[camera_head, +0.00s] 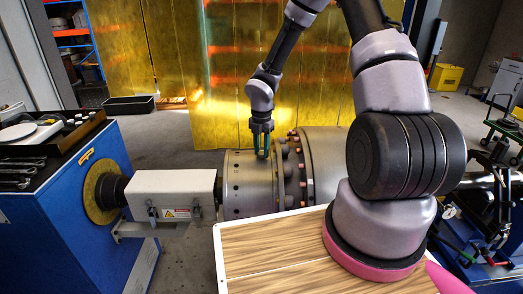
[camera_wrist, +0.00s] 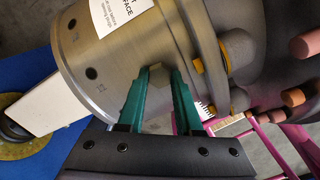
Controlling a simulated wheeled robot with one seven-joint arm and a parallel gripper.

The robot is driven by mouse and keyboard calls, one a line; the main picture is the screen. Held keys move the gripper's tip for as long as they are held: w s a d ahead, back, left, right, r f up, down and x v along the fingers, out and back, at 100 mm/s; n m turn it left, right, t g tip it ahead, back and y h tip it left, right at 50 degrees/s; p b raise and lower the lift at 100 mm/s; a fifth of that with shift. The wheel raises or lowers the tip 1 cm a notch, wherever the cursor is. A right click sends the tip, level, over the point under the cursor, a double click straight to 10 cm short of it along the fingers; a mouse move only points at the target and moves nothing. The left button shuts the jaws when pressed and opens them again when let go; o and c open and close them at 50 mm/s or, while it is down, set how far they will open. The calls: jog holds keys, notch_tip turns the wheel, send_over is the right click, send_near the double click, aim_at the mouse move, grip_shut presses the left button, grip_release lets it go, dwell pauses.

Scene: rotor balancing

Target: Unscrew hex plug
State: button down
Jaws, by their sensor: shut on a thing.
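The metal rotor (camera_head: 238,195) lies horizontally, and its drum end (camera_wrist: 75,50) fills the upper left of the wrist view. My gripper (camera_head: 262,154) reaches down to the top of the drum, just left of the dark flange. In the wrist view its two green fingers (camera_wrist: 163,76) are closed around a small grey hex plug (camera_wrist: 160,88) at the drum surface. The fingers hide much of the plug, and I cannot tell how far it sits in its hole. Dark holes show in the drum beside it.
A ring of dark and copper-coloured studs (camera_head: 294,140) stands close to the right of my gripper. A white drive housing (camera_head: 172,187) joins the rotor to the blue machine (camera_head: 75,215). A wood-topped table (camera_head: 270,262) is in front. Yellow curtains (camera_head: 225,85) hang behind.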

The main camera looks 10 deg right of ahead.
jog(key=n, duration=1.3)
jog(key=shift+n, duration=0.3)
jog(key=shift+n, duration=0.6)
jog(key=shift+r, duration=0.1)
jog(key=shift+s+r, duration=0.1)
jog(key=shift+r, duration=3.4)
